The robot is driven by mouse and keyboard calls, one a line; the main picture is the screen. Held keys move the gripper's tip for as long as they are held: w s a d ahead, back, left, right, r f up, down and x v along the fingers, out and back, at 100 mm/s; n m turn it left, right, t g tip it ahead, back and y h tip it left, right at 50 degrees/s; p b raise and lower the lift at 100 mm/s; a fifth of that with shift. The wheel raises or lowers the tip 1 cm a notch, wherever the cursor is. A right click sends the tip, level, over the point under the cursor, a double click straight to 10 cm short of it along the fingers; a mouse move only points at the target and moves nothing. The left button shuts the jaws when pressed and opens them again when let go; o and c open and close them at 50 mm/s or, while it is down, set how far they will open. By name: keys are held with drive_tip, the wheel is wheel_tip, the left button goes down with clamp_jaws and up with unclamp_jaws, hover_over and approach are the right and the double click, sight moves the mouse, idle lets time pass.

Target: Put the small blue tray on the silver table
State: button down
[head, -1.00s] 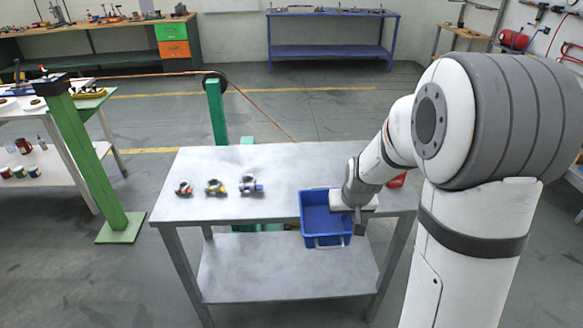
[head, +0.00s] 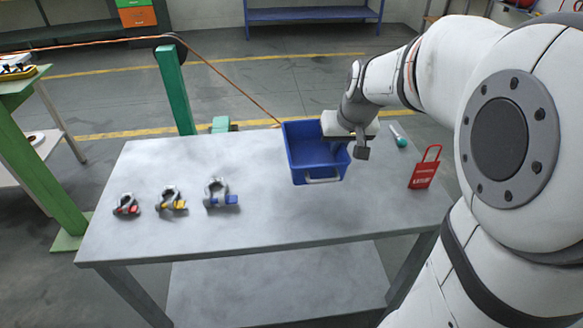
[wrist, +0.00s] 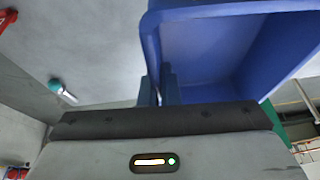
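The small blue tray (head: 316,155) is an open box with a pale handle on its near side. In the head view it is over the back right part of the silver table (head: 264,213). My gripper (head: 350,142) is at the tray's right side. In the wrist view the gripper fingers (wrist: 160,88) are closed on the tray's wall (wrist: 205,50). The tray looks roughly level; I cannot tell whether its bottom touches the table.
Three shackles with red (head: 126,204), yellow (head: 172,199) and blue (head: 220,193) pins stand on the table's left. The table's middle front is clear.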

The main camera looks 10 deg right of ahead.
wheel_tip(320, 180, down, 9)
drive_tip(key=shift+d+f+b, duration=0.1)
drive_tip(key=shift+d+b, duration=0.05)
drive_tip(key=shift+b, duration=0.3)
drive_tip(key=shift+f, duration=0.1)
drive_tip(key=c, duration=1.7)
unclamp_jaws()
